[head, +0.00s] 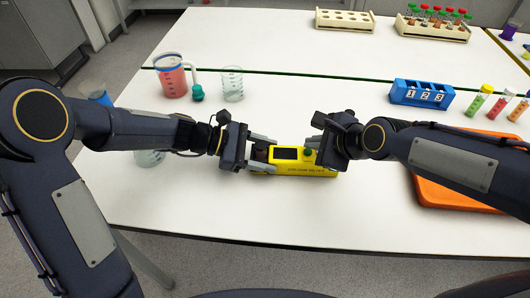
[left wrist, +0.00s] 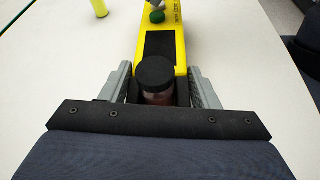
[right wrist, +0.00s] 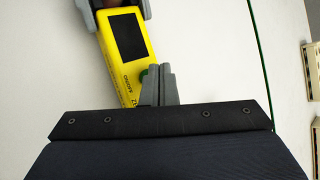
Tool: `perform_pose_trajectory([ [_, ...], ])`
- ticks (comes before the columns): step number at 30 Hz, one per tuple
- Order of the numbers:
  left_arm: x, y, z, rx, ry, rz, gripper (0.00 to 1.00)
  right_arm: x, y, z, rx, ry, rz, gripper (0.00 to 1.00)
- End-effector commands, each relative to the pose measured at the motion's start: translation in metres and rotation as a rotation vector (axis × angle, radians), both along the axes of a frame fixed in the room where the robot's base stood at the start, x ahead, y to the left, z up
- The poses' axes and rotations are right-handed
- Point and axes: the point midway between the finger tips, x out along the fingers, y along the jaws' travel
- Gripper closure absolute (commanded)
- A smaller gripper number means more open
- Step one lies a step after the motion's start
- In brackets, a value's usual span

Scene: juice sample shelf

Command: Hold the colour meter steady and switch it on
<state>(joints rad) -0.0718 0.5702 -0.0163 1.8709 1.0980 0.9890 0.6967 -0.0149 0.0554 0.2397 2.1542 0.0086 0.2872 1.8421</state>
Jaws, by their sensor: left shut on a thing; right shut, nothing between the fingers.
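The yellow colour meter (head: 318,170) lies on the white table with a dark, blank screen (head: 287,154). A black-capped vial (left wrist: 155,76) with reddish contents stands at its near end in the left wrist view. My left gripper (head: 262,155) is shut on the meter at that end, one finger on each side. A green button (head: 308,153) is on the meter's top beyond the screen; it also shows in the left wrist view (left wrist: 156,17). My right gripper (right wrist: 160,72) is shut and empty, its fingertips right at the button and partly hiding it. I cannot tell whether they press it.
A blue numbered rack (head: 421,94), capped tubes (head: 480,101) and an orange tray (head: 450,198) are at the right.

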Motion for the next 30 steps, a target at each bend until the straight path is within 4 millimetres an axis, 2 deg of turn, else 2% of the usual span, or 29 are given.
perform_pose_trajectory([
  [30, -0.0011, 0.0008, -0.0041, 0.007, 0.004, -0.001, 0.79, 0.0004, -0.0002, -0.0101, 0.0, 0.0, 0.0, 1.0],
])
